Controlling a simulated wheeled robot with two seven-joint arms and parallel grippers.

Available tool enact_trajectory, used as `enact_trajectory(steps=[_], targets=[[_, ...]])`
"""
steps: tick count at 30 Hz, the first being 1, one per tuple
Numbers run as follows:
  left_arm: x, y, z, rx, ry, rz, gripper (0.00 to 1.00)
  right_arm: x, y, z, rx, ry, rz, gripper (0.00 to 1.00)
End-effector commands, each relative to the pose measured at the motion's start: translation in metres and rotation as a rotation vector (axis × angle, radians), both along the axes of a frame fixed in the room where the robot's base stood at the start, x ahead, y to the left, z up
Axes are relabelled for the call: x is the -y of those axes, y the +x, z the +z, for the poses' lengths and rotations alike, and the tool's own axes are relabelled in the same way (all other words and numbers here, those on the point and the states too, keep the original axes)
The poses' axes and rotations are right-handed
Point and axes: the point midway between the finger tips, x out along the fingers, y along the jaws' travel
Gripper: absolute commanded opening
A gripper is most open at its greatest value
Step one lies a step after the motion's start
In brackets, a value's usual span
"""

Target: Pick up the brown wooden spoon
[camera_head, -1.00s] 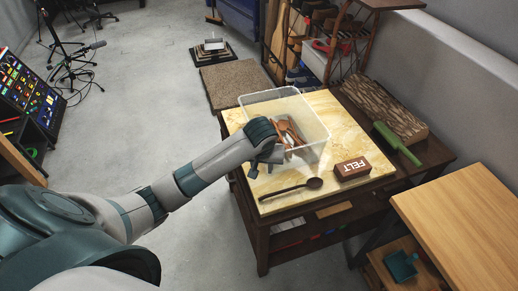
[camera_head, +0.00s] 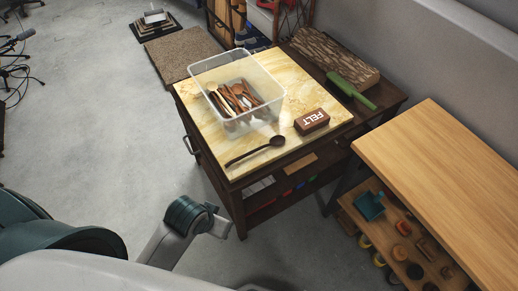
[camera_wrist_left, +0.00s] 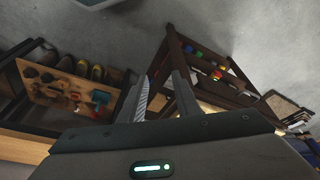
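A dark brown spoon (camera_head: 256,150) lies flat on the marbled yellow top of the table (camera_head: 197,112), near its front edge, with its bowl to the right. A clear plastic bin (camera_head: 272,103) behind it holds several brown and lighter wooden utensils (camera_head: 236,97). My left gripper (camera_head: 222,228) is in front of the table, off its front left corner and apart from the spoon. In the left wrist view its two fingers (camera_wrist_left: 157,85) stand apart with nothing seen held between them; no spoon shows there. My right gripper is not in view.
A brown FELT box (camera_head: 312,121) lies right of the spoon. A green-handled brush (camera_head: 350,91) and a bark-like block (camera_head: 333,57) are behind it. A light wooden table (camera_head: 440,170) with a shelf of small items stands at right.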

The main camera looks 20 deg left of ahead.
Motion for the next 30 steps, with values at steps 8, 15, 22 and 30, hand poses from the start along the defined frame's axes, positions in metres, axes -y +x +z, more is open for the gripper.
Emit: enact_trajectory(steps=[8,15,22,30], targets=[[-0.004,-0.037,-0.028,-0.019,0.03,-0.04,0.3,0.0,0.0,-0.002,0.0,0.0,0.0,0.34],[-0.006,-0.047,-0.08,-0.038,0.05,-0.064,0.3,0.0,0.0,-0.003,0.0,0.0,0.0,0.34],[-0.005,-0.051,-0.135,-0.059,0.054,-0.074,0.3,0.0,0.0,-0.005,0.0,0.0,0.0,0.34],[-0.007,-0.07,-0.238,-0.099,0.057,-0.081,0.3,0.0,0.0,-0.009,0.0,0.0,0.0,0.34]])
